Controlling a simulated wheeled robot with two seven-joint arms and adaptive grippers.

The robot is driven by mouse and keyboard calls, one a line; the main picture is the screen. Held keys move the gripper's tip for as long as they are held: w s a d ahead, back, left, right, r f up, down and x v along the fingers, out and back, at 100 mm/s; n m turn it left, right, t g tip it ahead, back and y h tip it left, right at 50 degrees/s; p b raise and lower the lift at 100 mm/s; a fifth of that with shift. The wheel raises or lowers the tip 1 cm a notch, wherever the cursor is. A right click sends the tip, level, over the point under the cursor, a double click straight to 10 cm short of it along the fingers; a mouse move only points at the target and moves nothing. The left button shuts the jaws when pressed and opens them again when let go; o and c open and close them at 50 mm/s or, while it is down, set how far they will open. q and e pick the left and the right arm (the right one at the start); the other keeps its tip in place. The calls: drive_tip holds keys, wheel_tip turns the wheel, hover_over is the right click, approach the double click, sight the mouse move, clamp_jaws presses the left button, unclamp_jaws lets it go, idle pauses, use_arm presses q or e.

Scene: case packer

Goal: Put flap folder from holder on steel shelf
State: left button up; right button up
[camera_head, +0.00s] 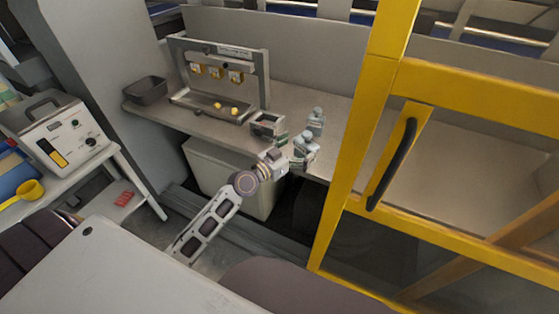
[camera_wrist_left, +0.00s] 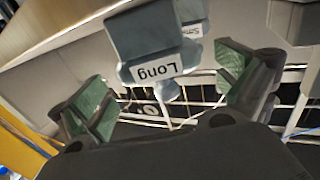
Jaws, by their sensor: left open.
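A blue-grey flap folder labelled "Long" (camera_wrist_left: 150,45) fills the upper middle of the left wrist view. In the head view two similar blue-grey pieces stand near the worktop's front edge: one near my gripper (camera_head: 307,146) and one behind it (camera_head: 316,119). The rear piece also shows in the wrist view (camera_wrist_left: 193,12), its label partly cut off. My left gripper (camera_head: 290,153) is open, its green-padded fingers (camera_wrist_left: 168,98) apart on either side below the "Long" piece, with no grip on it. The holder is not clearly distinguishable. My right gripper is out of view.
A rack with yellow parts (camera_head: 235,52) and a dark bin (camera_head: 145,89) stand on the worktop. A yellow door frame (camera_head: 366,130) rises close on the right. At left, a side shelf unit carries a white machine (camera_head: 55,132), with red pieces (camera_head: 124,199) lower down.

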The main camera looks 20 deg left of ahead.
sight(301, 147)
use_arm(q)
drive_tip(key=shift+v, duration=0.8)
drive_tip(key=shift+b+v, duration=0.3)
drive_tip(key=shift+v, duration=0.45)
drive_tip(key=shift+b+v, duration=0.75)
drive_tip(key=shift+v, duration=1.9)
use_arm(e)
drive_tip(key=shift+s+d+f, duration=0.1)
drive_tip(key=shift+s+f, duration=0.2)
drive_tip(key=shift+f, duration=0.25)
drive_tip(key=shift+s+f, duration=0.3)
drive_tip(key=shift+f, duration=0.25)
